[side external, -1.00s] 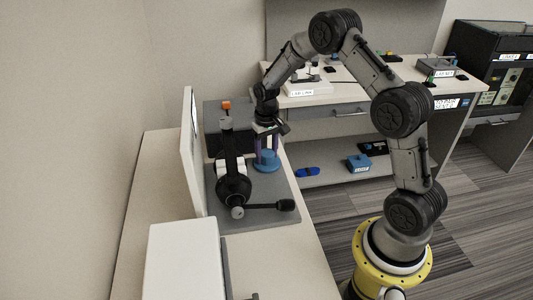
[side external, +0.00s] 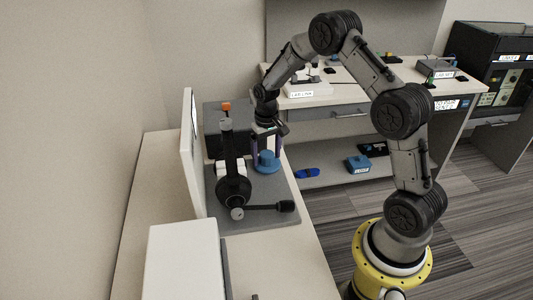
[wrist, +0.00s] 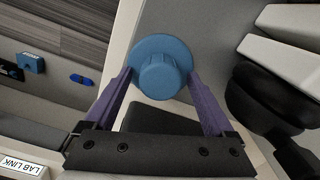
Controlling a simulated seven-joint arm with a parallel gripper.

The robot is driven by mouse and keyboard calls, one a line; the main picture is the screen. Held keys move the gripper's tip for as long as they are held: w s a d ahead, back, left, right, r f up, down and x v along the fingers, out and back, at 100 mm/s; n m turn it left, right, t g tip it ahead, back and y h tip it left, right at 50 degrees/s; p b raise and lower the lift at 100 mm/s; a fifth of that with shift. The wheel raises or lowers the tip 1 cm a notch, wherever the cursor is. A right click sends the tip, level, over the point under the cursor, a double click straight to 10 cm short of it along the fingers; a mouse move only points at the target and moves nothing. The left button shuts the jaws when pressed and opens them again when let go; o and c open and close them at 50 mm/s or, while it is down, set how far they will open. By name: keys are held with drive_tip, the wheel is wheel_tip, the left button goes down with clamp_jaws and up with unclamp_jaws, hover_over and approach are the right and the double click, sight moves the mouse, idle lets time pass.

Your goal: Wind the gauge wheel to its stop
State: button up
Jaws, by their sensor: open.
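The gauge wheel is a blue round knob on a wider blue disc (wrist: 160,72), between my fingertips in the wrist view. It also shows as the blue wheel (side external: 268,162) on the grey base plate in the side view. My gripper (wrist: 158,85) is open, with one purple finger on each side of the wheel. The fingertips reach the disc's edges in the picture; I cannot tell whether they touch it. No gauge pointer or stop mark on the wheel is clear.
A white box (side external: 183,262) is at the front. A shelf at right holds a blue box (side external: 358,164).

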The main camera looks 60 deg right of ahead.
sight(267, 153)
drive_tip(key=shift+r, duration=0.1)
wheel_tip(267, 153, up, 14)
idle(0.5)
drive_tip(key=shift+f, duration=0.2)
wheel_tip(267, 153, down, 14)
drive_tip(key=n, duration=1.5)
drive_tip(key=shift+s+a, duration=0.1)
